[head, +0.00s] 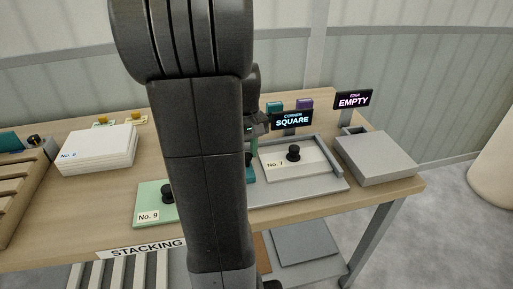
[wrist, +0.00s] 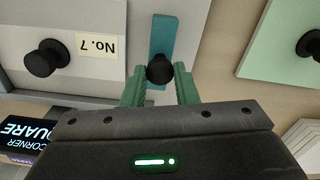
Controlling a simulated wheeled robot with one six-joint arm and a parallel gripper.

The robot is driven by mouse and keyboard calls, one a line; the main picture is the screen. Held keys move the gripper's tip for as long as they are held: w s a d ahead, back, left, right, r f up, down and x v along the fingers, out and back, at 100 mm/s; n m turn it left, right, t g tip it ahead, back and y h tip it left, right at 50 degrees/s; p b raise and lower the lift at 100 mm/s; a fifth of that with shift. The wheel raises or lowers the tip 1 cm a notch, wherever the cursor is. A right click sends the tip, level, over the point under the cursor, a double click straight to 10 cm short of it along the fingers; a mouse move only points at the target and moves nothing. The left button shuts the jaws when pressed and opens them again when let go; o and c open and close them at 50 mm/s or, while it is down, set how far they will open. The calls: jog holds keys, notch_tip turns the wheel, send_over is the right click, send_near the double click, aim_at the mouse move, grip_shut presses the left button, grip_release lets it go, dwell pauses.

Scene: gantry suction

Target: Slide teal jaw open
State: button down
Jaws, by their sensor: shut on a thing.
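The teal jaw (wrist: 161,32) is a narrow teal bar with a round black knob (wrist: 159,69), seen at the top middle of the wrist view. My gripper (wrist: 159,80) has its two green fingers on either side of this knob and is shut on it. In the head view my dark arm hides most of the jaw, and only a small teal part (head: 250,168) shows beside the arm. The white No. 7 plate (wrist: 95,30), with its own black knob, lies beside the jaw on the grey corner tray (head: 322,186).
A green No. 9 plate (head: 151,205) lies left of my arm. A grey block (head: 378,155) stands at the right, under the EMPTY sign (head: 353,99). The SQUARE sign (head: 292,119) stands behind the tray. A white stack (head: 97,149) is at the left.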

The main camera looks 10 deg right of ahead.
jog(key=shift+a, duration=1.7)
jog(key=c, duration=1.1)
grip_release()
jog(key=shift+a, duration=0.25)
jog(key=shift+c, duration=0.2)
jog(key=shift+d, duration=0.1)
notch_tip(320, 180, up, 14)
jog(key=p, duration=0.1)
jog(key=shift+p, duration=0.3)
jog(key=shift+f, duration=0.15)
